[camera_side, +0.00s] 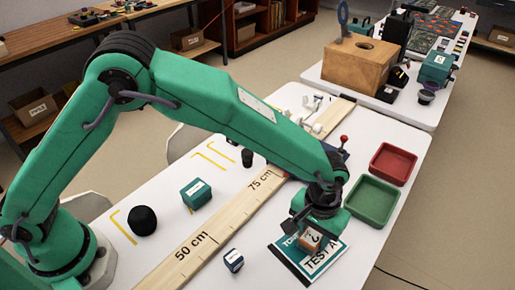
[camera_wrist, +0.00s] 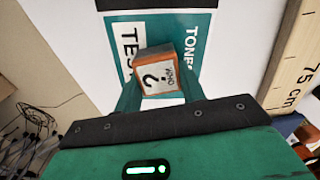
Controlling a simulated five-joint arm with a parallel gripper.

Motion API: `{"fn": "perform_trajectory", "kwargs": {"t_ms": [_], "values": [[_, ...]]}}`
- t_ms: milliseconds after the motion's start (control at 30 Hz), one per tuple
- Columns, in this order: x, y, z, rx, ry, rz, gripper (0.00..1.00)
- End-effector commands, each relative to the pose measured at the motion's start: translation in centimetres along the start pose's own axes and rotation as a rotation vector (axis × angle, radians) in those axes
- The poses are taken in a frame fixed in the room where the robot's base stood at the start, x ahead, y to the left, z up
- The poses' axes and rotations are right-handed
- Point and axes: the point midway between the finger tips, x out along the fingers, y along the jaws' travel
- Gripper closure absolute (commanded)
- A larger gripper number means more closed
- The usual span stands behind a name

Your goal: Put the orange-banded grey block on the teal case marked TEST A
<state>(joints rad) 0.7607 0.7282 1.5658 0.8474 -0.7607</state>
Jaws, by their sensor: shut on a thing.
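The teal case marked TEST A (camera_side: 323,262) lies on the white table, directly below the block. It also shows behind the block in the wrist view (camera_wrist: 124,58), where the block covers part of its lettering. I cannot tell whether the block touches the case.
A wooden ruler plank (camera_side: 213,236) lies left of the case. Green (camera_side: 372,202) and red (camera_side: 391,163) trays are at the right.

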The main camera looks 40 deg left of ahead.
Motion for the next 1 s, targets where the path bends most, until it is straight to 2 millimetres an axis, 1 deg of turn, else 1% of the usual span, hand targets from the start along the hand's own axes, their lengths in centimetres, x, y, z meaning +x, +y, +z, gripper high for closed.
{"fn": "perform_trajectory", "kwargs": {"t_ms": [267, 300, 367, 400, 767, 867, 1000], "values": [[0.3, 0.0, 0.0, 0.0, 0.0, 0.0, 0.84], [0.3, 0.0, 0.0, 0.0, 0.0, 0.0, 0.53], [0.3, 0.0, 0.0, 0.0, 0.0, 0.0, 0.41], [0.3, 0.0, 0.0, 0.0, 0.0, 0.0, 0.39], [0.1, 0.0, 0.0, 0.0, 0.0, 0.0, 0.39], [-0.4, 0.0, 0.0, 0.0, 0.0, 0.0, 0.39], [-1.7, 0.1, -0.1, 0.0, 0.002, 0.002, 0.39]]}}
